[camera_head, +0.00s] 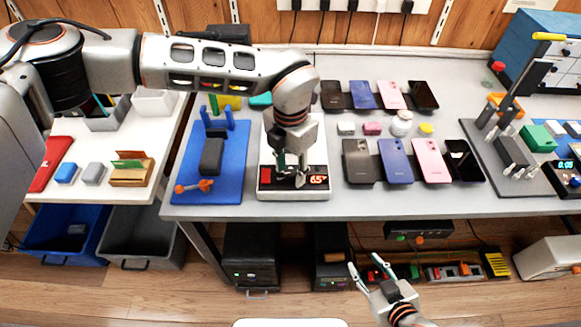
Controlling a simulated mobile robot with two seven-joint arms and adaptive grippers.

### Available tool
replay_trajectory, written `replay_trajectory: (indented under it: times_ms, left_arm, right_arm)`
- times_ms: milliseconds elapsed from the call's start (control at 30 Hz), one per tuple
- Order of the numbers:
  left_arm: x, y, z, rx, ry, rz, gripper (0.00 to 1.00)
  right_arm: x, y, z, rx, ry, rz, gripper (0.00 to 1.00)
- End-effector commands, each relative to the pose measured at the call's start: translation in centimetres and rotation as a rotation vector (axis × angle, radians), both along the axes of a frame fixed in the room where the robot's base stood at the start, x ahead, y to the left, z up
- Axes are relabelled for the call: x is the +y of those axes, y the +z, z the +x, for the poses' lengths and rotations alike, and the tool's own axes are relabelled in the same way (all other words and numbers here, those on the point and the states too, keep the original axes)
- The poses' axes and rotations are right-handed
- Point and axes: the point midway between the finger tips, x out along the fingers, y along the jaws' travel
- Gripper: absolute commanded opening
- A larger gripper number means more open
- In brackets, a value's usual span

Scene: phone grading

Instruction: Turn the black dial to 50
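A white device (262,150) stands on the grey table, with a black front panel that carries a red block (266,175) and a lit red display (318,180). The display seems to read 65, but its digits are small. My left gripper (291,178) points down at this panel, between the red block and the display. The black dial is not clearly visible; the gripper covers that part of the panel. I cannot tell whether the fingers touch or grip it. My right gripper (367,267) is open and empty, low in front of the table.
Two rows of phones, including a blue phone (396,162), lie right of the device. A blue mat (233,190) with tools lies to its left. A dark tool station (480,140) is further right. My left arm spans the upper left. Bins stand below left.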

Motion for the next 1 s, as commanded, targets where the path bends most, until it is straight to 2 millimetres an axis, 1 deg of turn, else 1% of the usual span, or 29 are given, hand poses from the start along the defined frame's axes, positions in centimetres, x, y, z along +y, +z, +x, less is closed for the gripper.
replay_trajectory:
  times_ms: [300, 433, 567, 800, 900, 1000]
  left_arm:
    - [0.0, 0.2, 0.1, -0.002, -0.001, -0.001, 0.36]
    - [0.0, 1.2, 0.2, -0.004, -0.001, -0.001, 0.36]
    - [0.0, 3.3, 0.2, -0.006, 0.0, -0.001, 0.36]
    - [0.0, 8.3, 0.2, -0.006, 0.0, -0.001, 0.36]
    - [0.0, 9.9, 0.1, -0.004, 0.0, -0.001, 0.36]
    - [0.0, 11.1, 0.1, -0.003, 0.0, 0.0, 0.36]
  right_arm:
    - [-0.2, 0.0, 0.2, -0.002, -0.001, -0.004, 0.4]
    - [-0.1, 0.0, 0.1, -0.002, 0.0, -0.002, 0.4]
    - [-0.1, 0.0, 0.1, -0.001, 0.0, -0.001, 0.4]
    - [0.0, 0.0, 0.0, -0.001, -0.001, 0.0, 0.4]
    - [0.0, 0.0, 0.0, -0.001, 0.0, 0.0, 0.4]
    - [0.0, 0.0, 0.0, -0.001, 0.0, 0.0, 0.4]
